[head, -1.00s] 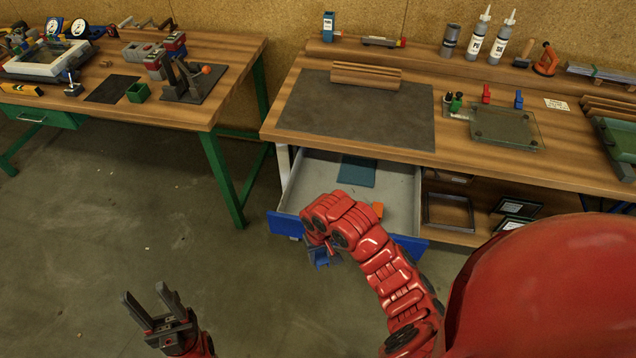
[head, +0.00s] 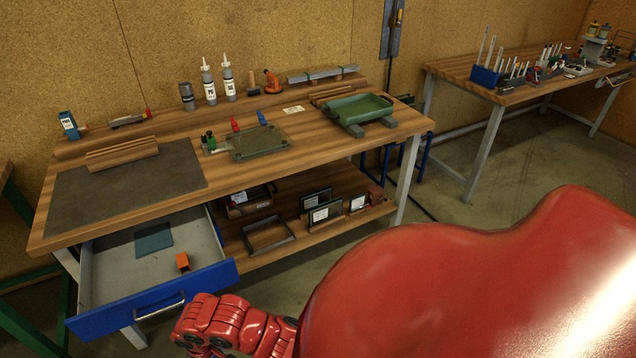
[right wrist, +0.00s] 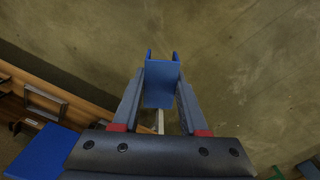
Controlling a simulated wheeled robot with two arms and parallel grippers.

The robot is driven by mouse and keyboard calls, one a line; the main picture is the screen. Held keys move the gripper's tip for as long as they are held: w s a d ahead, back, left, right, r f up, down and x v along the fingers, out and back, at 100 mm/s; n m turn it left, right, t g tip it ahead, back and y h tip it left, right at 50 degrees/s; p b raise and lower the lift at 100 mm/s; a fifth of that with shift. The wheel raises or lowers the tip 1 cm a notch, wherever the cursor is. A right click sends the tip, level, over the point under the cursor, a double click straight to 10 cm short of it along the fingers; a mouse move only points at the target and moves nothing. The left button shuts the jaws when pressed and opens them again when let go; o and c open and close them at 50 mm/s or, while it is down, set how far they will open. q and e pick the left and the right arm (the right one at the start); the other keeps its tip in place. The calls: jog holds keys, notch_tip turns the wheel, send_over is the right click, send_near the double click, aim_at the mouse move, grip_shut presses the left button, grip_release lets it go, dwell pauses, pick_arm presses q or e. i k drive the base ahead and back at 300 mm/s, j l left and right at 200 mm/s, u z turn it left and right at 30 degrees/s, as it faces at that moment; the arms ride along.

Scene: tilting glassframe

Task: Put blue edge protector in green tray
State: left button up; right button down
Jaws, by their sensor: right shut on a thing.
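In the right wrist view my right gripper (right wrist: 160,95) is shut on the blue edge protector (right wrist: 161,78), a channel-shaped piece held between the fingertips over the floor. In the head view my red right arm (head: 235,328) is low in front of the open drawer, and its gripper is out of sight. The green tray (head: 358,108) sits tilted at the right end of the workbench, on dark blocks, and looks empty. My left gripper is not in view.
An open drawer with a blue front (head: 155,300) juts from the workbench (head: 225,172); it holds an orange piece (head: 183,262) and a teal sheet (head: 153,239). A glass plate (head: 259,143) with clamps lies left of the tray. Bottles (head: 208,84) stand behind.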

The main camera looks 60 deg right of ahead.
aim_at(359, 111)
jog(key=l+z, duration=0.15)
jog(key=z, duration=0.25)
jog(key=i+l+z, duration=0.15)
jog(key=z, duration=0.25)
jog(key=l+z, duration=0.1)
jog(key=z, duration=0.3)
jog(key=i+z, duration=0.15)
jog(key=z, duration=0.25)
